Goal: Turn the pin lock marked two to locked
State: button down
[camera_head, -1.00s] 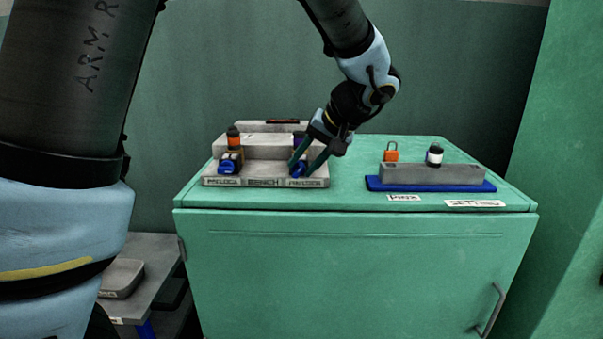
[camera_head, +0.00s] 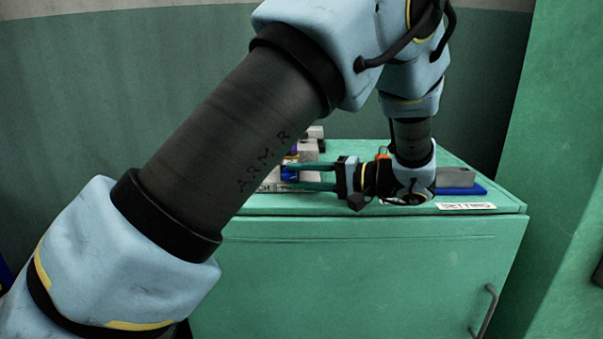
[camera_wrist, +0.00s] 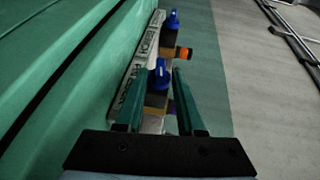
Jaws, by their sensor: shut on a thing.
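The pin lock bench (camera_head: 270,184) stands at the left end of the green cabinet top, mostly hidden behind my arm in the head view. My gripper (camera_head: 290,176) comes in level from the right. Its two green fingers are shut on the blue knob of the bench's right-hand pin lock (camera_head: 287,174). In the wrist view this blue knob (camera_wrist: 161,71) sits between the fingertips. The other pin lock's blue knob (camera_wrist: 173,20) shows farther off, apart from the fingers, beside an orange-and-black part (camera_wrist: 184,53). I cannot read a number on either lock.
The green cabinet (camera_head: 370,260) has a clear front edge. To the right of the gripper, a grey block (camera_head: 456,178) on a blue base and an orange padlock (camera_head: 383,152) are partly hidden by my wrist. A white label (camera_head: 466,206) lies in front.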

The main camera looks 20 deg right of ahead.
jog(key=shift+a+f+t+y, duration=0.1)
jog(key=shift+f+t+y, duration=0.15)
jog(key=shift+t+y, duration=0.2)
jog(key=shift+w+m, duration=0.1)
jog(key=shift+m, duration=0.2)
jog(key=c, duration=0.9)
grip_release()
jog(key=v, duration=1)
jog(key=shift+s+d+f+b, duration=0.1)
jog(key=shift+s+d+b, duration=0.2)
